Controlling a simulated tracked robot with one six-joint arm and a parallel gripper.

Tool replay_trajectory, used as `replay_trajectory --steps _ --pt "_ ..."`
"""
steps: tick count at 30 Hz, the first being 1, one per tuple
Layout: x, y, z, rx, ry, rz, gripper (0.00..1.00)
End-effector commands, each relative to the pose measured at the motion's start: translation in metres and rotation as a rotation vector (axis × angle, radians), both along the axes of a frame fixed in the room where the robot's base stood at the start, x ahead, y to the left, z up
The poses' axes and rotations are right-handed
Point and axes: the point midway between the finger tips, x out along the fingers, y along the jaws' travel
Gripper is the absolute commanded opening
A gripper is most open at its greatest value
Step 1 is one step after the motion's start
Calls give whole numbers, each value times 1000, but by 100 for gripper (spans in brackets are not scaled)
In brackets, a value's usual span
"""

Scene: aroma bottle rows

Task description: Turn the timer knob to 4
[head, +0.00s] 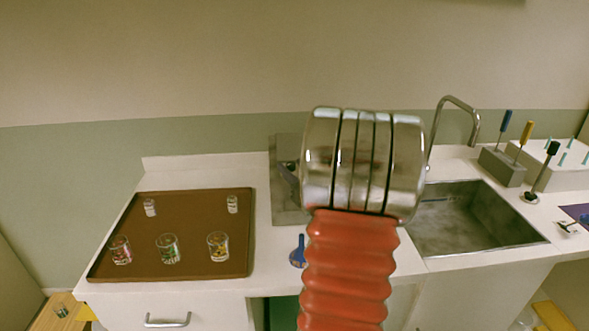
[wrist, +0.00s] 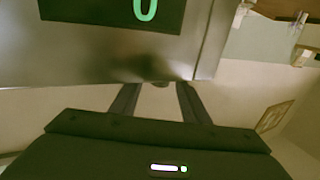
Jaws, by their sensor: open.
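A metal timer box (wrist: 90,55) fills the upper left of the wrist view. Its dark display (wrist: 105,12) shows a green digit that looks like 0, cut off by the frame's top edge. My gripper (wrist: 158,92) is open, with its two dark fingers apart at the box's lower edge. A small dark bit shows between the fingertips; I cannot tell if it is the timer knob. In the head view, a grey metal panel (head: 284,150) stands at the back of the counter, mostly hidden behind my arm. The knob is not clear in either view.
A brown tray (head: 190,205) with several small glasses (head: 168,249) lies on the left of the counter. A blue object (head: 298,252) lies near the front edge. A sink (head: 460,220) with a faucet (head: 458,101) and a grey tool holder (head: 502,166) are on the right.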

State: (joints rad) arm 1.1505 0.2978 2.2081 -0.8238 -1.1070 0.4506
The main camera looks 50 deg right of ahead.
Motion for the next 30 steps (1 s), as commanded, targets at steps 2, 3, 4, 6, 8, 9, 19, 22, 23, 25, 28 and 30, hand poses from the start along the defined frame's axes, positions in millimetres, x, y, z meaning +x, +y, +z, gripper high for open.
replay_trajectory --steps 2,3,4,6,8,9,19,22,23,25,28,30 --pt "1 0 0 0 0 0 42" --pt "0 0 0 0 0 0 42" --pt "0 0 0 0 0 0 42" --pt "0 0 0 0 0 0 42" --pt "0 0 0 0 0 0 39" --pt "0 0 0 0 0 0 36" --pt "0 0 0 0 1 1 13" --pt "0 0 0 0 1 1 6" --pt "0 0 0 0 1 1 4" --pt "0 0 0 0 1 1 1" --pt "0 1 0 0 1 0 1" --pt "1 1 0 0 1 -3 1"
